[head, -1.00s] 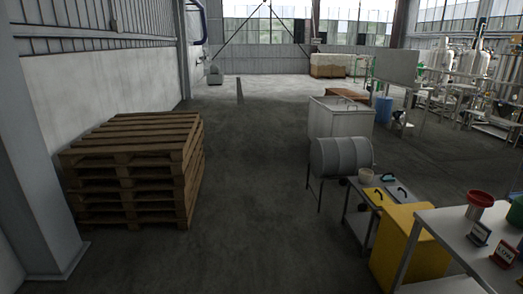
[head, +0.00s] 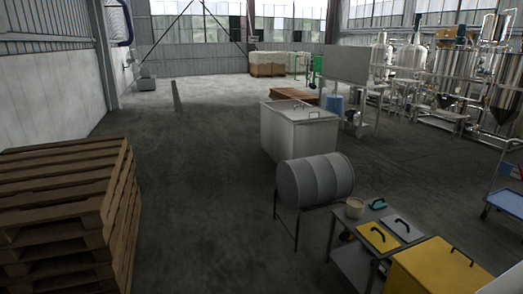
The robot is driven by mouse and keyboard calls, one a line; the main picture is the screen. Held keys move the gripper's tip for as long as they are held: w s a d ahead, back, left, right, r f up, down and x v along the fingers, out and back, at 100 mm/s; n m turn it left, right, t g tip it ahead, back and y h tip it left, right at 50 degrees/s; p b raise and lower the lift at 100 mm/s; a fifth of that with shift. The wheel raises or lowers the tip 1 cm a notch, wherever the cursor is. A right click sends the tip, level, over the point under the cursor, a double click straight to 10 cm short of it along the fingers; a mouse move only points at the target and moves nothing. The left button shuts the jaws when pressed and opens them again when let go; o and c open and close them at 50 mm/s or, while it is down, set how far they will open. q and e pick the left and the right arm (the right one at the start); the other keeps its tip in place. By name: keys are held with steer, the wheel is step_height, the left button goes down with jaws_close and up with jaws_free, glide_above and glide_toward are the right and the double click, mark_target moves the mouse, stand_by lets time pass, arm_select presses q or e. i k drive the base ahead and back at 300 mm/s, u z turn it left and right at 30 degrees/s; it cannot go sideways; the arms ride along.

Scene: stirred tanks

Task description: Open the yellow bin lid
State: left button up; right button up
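The yellow bin (head: 398,279) stands at the bottom right of the head view, partly cut off by the lower edge. Its flat yellow lid (head: 432,266) lies on top and looks closed. A dark handle (head: 461,256) sits on the lid toward its far right side. Neither of my grippers is in view.
A grey drum (head: 316,181) on a stand and a white chest (head: 298,134) are beyond. Stacked pallets (head: 65,200) are left. The middle floor is clear.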

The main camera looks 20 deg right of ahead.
mark_target(438, 267)
steer(key=z, duration=0.2)
steer(key=i, duration=1.2)
steer(key=z, duration=0.8)
steer(key=i, duration=0.95)
steer(key=z, duration=1.8)
steer(key=i, duration=0.9)
steer(key=z, duration=0.9)
